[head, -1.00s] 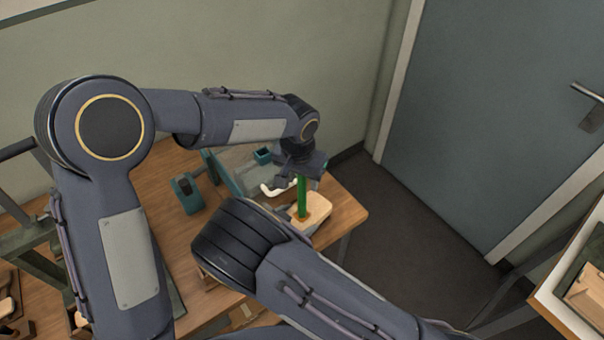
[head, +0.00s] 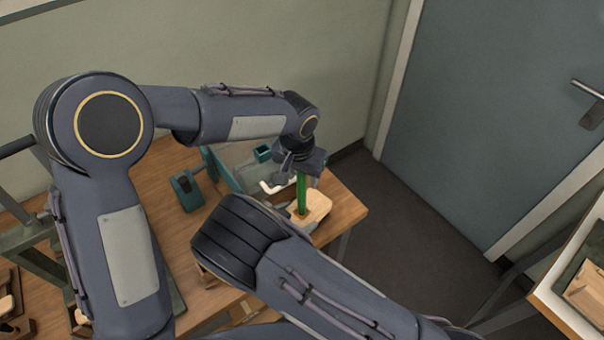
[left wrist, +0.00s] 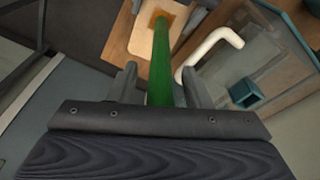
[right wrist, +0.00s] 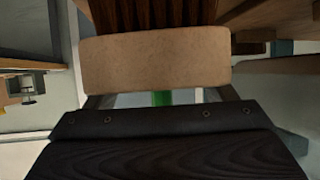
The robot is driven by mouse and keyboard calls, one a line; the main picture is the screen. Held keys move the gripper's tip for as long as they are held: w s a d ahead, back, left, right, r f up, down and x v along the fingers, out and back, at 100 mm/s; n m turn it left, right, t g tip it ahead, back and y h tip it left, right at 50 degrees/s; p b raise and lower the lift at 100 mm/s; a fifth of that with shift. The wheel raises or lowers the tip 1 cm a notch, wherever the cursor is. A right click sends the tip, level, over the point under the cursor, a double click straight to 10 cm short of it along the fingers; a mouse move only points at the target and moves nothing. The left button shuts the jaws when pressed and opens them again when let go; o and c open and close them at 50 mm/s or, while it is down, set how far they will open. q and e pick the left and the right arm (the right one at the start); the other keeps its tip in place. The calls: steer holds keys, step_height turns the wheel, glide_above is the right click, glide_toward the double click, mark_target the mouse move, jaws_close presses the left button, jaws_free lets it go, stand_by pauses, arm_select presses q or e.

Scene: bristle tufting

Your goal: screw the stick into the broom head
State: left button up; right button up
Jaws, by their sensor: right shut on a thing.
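The green stick (head: 301,196) stands upright with its lower end at the orange-brown socket (left wrist: 163,18) of the broom head (head: 317,208). My left gripper (left wrist: 160,82) is around the stick's upper part. Its fingers are apart, with a gap showing on each side of the stick (left wrist: 160,72). My right gripper (right wrist: 158,97) is shut on the broom head, a pale tan block (right wrist: 155,62) with dark bristles (right wrist: 152,14) beyond it. My right arm hides that gripper in the head view. How deep the stick sits in the socket cannot be told.
A teal fixture (head: 187,191) and a clear panel with a white bent handle (head: 275,185) stand behind the stick on the wooden table (head: 345,207). A small teal box (head: 263,153) is close to the left gripper. Open floor lies right of the table.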

arm_select(q)
step_height(320, 180, up, 12)
steer(key=s, duration=0.1)
steer(key=shift+s+a, duration=0.35)
steer(key=shift+a, duration=0.05)
steer(key=shift+f, duration=0.1)
arm_select(e)
steer(key=o, duration=1.9)
steer(key=b+v, duration=0.1)
steer(key=v, duration=0.5)
steer(key=shift+s+a+b, duration=0.2)
steer(key=shift+a+b, duration=0.05)
steer(key=shift+b, duration=0.15)
arm_select(q)
steer(key=shift+f, duration=0.9)
arm_select(e)
steer(key=shift+s+a+r, duration=0.25)
steer(key=shift+s+r, duration=0.1)
steer(key=shift+r, duration=0.05)
arm_select(q)
steer(key=shift+a, duration=0.1)
